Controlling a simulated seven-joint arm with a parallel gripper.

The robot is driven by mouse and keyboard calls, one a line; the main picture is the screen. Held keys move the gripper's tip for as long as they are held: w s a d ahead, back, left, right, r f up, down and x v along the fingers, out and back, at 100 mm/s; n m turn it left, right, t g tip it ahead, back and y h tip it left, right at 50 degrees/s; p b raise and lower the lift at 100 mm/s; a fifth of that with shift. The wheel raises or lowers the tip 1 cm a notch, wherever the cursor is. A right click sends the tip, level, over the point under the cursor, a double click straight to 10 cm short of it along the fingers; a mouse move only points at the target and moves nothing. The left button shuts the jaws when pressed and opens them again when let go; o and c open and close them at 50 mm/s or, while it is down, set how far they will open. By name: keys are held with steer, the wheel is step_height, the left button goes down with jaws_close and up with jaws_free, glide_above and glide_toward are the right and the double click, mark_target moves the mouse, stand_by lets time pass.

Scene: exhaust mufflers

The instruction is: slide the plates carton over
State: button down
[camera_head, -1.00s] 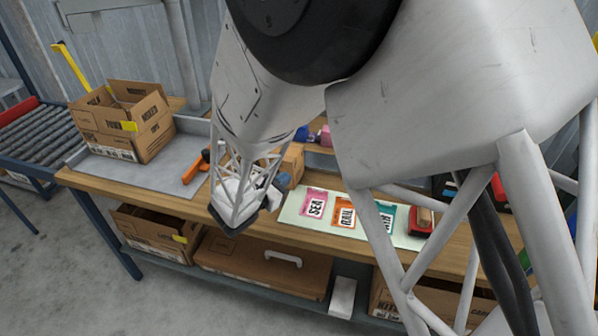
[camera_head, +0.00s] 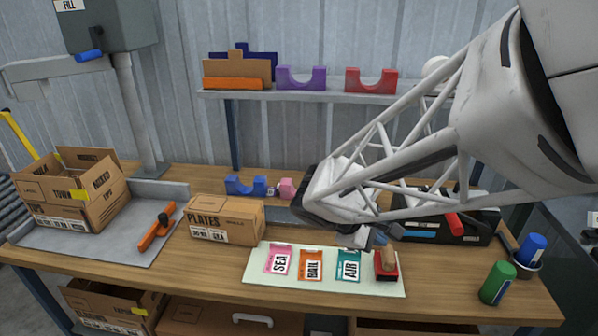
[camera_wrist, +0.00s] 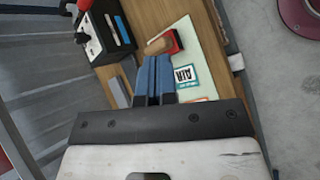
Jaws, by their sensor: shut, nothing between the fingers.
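The plates carton (camera_head: 222,220) is a closed brown box marked PLATES. It stands on the wooden bench, right of the grey metal plate and behind the left end of the pale mat. My gripper (camera_head: 378,234) is above the bench at the right of the carton, over the back right of the mat and apart from the carton. In the wrist view its blue fingers (camera_wrist: 154,75) are together with nothing between them. The carton does not show in the wrist view.
The mat (camera_head: 260,290) bears SEA, RAIL and AIR cards and a red-based stamp-like block (camera_head: 386,263). An open carton (camera_head: 72,190) and an orange-handled tool (camera_head: 157,232) are at left. Blue (camera_head: 246,186) and pink cradles stand behind. Cans are at right.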

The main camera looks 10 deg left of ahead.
steer(key=s+d+r+m+g+y, duration=0.2)
steer(key=s+d+m+y, duration=0.15)
steer(key=s+m, duration=0.25)
steer(key=s+d+r+m+g+y, duration=0.1)
steer(key=s+d+m+y, duration=0.1)
steer(key=s+m+y, duration=0.35)
steer(key=w+a+f+m+g+y, duration=0.1)
steer(key=w+a+f+m+y, duration=0.2)
steer(key=w+a+m+y, duration=0.35)
steer(key=w+a+f+m+g+y, duration=0.2)
steer(key=w+a+f+m+y, duration=0.15)
steer(key=w+a, duration=0.5)
steer(key=m+t+y, duration=0.6)
steer(key=m+y, duration=0.1)
steer(key=m, duration=0.4)
glide_toward(254, 226)
steer(key=d, duration=0.2)
steer(key=shift+w+d+f, duration=0.2)
steer(key=shift+d, duration=0.05)
steer(key=shift+a, duration=0.1)
steer(key=shift+w+a, duration=0.2)
steer(key=shift+a, duration=1.4)
steer(key=shift+w+a, duration=0.2)
steer(key=shift+a, duration=1.4)
steer(key=shift+w+a, duration=0.2)
steer(key=shift+a, duration=1.45)
